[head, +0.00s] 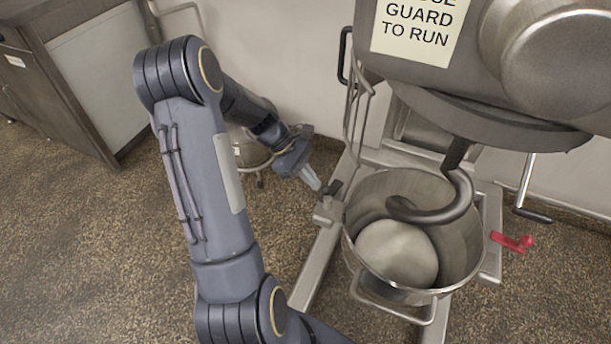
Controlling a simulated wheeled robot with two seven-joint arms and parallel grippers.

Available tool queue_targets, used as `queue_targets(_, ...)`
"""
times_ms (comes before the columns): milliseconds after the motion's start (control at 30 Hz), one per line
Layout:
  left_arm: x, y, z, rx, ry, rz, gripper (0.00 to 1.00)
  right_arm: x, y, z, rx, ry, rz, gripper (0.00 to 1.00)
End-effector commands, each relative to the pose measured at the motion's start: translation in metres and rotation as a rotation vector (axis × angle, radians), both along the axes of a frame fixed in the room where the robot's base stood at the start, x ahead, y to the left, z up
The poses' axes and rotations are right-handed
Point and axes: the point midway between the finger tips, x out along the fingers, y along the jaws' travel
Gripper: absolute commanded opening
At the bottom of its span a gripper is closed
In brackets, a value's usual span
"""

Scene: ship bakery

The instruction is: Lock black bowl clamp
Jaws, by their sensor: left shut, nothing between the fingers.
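The black bowl clamp (333,188) is a small dark handle on a metal bracket at the left side of the steel mixer bowl (358,250). Whether it is locked cannot be told from this view. My left gripper (315,183) is shut and empty, with its fingertips just left of the black clamp. A small gap seems to separate them, but contact is hard to judge. A red clamp (514,242) is on the bowl's right side. My right gripper is out of view.
Pale dough (396,252) lies in the bowl under the dough hook (433,212). The mixer head (490,110) overhangs the bowl, and a wire guard (355,110) rises behind the clamp. A round metal container (247,150) stands behind my left arm. A cabinet (75,90) is at far left.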

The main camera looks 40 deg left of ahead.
Motion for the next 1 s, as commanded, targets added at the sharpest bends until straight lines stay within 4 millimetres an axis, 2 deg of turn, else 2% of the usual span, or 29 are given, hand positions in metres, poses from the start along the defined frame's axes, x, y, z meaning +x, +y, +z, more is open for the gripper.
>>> queue_targets(233,0.000,-0.001,0.001,0.000,-0.001,0.007,0.00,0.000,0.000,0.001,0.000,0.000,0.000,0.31)
queue_targets(400,-0.005,-0.011,0.003,0.000,0.001,0.117,0.00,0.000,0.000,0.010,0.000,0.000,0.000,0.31)
queue_targets(533,-0.007,-0.019,0.002,0.000,0.001,0.127,0.00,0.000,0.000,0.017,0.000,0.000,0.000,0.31)
queue_targets(833,-0.007,-0.019,0.000,0.001,0.000,0.127,0.00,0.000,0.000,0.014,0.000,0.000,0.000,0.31)
queue_targets(1000,-0.010,-0.010,0.012,0.003,-0.002,0.129,0.00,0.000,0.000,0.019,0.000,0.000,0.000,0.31)
